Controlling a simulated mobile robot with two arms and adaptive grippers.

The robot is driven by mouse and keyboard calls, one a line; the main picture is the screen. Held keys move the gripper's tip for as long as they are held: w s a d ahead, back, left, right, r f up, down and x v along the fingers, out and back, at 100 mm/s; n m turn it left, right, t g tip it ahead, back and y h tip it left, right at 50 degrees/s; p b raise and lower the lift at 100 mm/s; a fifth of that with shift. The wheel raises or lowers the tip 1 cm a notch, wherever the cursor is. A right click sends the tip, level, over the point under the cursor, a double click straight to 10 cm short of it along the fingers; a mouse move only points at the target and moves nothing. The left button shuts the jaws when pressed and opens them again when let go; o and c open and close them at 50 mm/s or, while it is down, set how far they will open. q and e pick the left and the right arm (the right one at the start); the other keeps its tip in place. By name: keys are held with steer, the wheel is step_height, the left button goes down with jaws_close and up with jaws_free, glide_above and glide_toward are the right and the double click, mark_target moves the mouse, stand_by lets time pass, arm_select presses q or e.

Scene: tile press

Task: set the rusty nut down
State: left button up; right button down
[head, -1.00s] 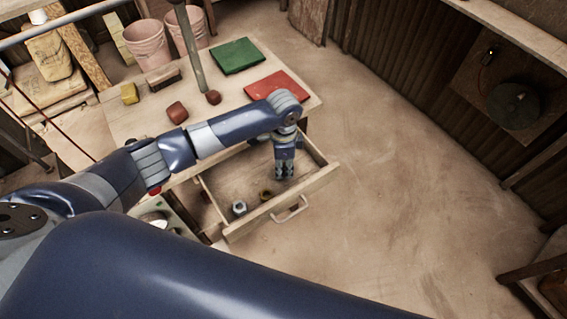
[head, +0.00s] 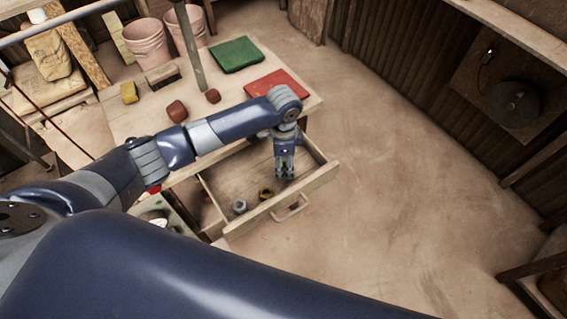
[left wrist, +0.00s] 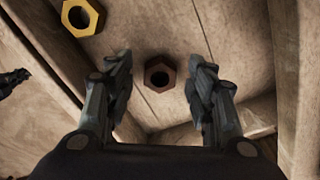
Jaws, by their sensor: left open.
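The rusty nut (left wrist: 160,73) lies flat on the wooden floor of the open drawer (head: 323,177). In the left wrist view it sits in the gap between the fingers of my left gripper (left wrist: 163,70), with clear space on both sides. The gripper is open and holds nothing. In the head view my left gripper (head: 284,173) points down into the drawer near its front right part, and I cannot make out the rusty nut there.
A grey nut (head: 239,206) is further left. The drawer walls stand close around the gripper. Red (head: 276,84) and green (head: 236,55) tiles lie on the bench.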

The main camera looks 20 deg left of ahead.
arm_select(q)
step_height(320, 180, up, 11)
steer(key=shift+b, duration=0.4)
stand_by(0.4)
